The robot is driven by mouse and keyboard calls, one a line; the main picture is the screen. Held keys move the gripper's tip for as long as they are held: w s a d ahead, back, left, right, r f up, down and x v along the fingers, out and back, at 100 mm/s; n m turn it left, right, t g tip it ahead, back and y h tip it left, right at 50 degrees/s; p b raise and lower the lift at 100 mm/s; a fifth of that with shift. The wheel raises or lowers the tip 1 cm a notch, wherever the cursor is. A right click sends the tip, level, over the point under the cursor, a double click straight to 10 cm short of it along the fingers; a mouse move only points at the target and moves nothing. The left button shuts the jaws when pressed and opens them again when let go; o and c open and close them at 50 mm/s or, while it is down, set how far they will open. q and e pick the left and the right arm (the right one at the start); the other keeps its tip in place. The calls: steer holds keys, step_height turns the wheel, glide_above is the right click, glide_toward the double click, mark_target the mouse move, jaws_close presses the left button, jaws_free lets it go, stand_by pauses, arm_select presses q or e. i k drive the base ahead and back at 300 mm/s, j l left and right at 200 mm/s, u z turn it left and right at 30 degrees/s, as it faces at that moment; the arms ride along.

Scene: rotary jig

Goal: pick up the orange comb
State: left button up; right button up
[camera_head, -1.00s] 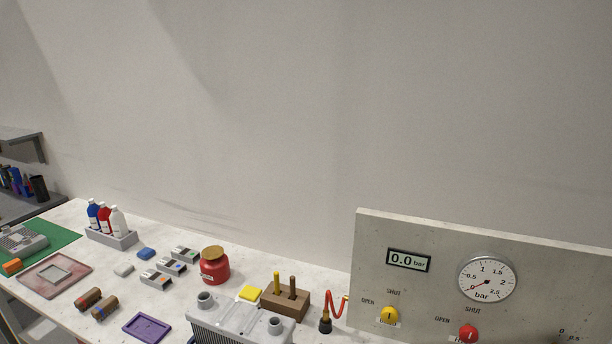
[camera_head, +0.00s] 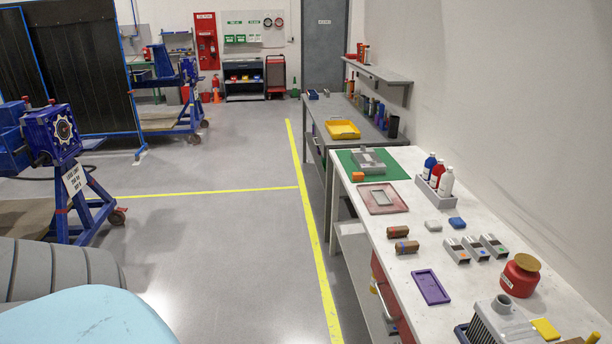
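A small orange piece (camera_head: 358,176) lies at the front left corner of the green mat (camera_head: 396,171), on the far end of the white workbench. It is too small to tell whether it is the orange comb. No other orange piece that I can make out as a comb shows on the bench. Neither of my grippers is in view.
Near the orange piece are a grey device (camera_head: 368,160), a reddish framed tray (camera_head: 383,197) and a bottle rack (camera_head: 433,188). Brown rolls, a purple tray (camera_head: 431,287) and a red jar (camera_head: 520,276) stand nearer. Open floor with yellow lines (camera_head: 314,250) lies left of the bench.

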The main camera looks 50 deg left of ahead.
mark_target(356, 176)
steer(key=u, duration=1.25)
steer(key=i+j+u, duration=0.2)
steer(key=i+j, duration=0.15)
steer(key=i+j+u, duration=0.15)
steer(key=i+j, duration=0.15)
steer(key=i, duration=0.15)
steer(key=i+j+u, duration=0.2)
steer(key=i, duration=0.2)
steer(key=i+j+u, duration=0.1)
steer(key=i, duration=1.55)
steer(key=i+z, duration=0.35)
steer(key=i+j+z, duration=0.15)
steer(key=i+z, duration=0.15)
steer(key=i, duration=0.15)
steer(key=i+j+z, duration=0.35)
steer(key=i+l, duration=0.1)
